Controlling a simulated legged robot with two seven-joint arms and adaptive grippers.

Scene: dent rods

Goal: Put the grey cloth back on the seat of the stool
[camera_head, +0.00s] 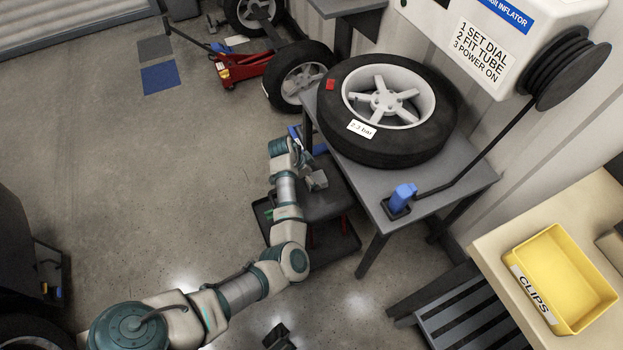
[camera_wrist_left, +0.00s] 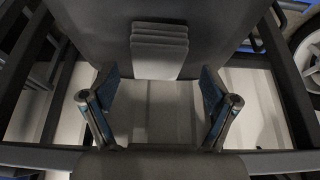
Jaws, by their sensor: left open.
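The grey cloth (camera_head: 317,180) lies folded at the edge of the stool's dark seat (camera_head: 322,203). In the left wrist view the cloth (camera_wrist_left: 159,50) shows stacked folds at its top. A flat part runs down to the edge of the seat (camera_wrist_left: 90,25); I cannot tell how far it hangs over. My left gripper (camera_wrist_left: 158,100) is open and empty, its two blue-padded fingers apart, just short of the cloth. In the head view my left wrist is beside the stool and partly hides the gripper. My right gripper is not in view.
A grey table (camera_head: 465,185) bearing a tyre (camera_head: 335,125) stands close behind and right of the stool. A dark tray (camera_head: 345,243) lies under the stool. A red jack (camera_head: 245,67) is farther back. Open floor (camera_head: 170,190) lies to the left.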

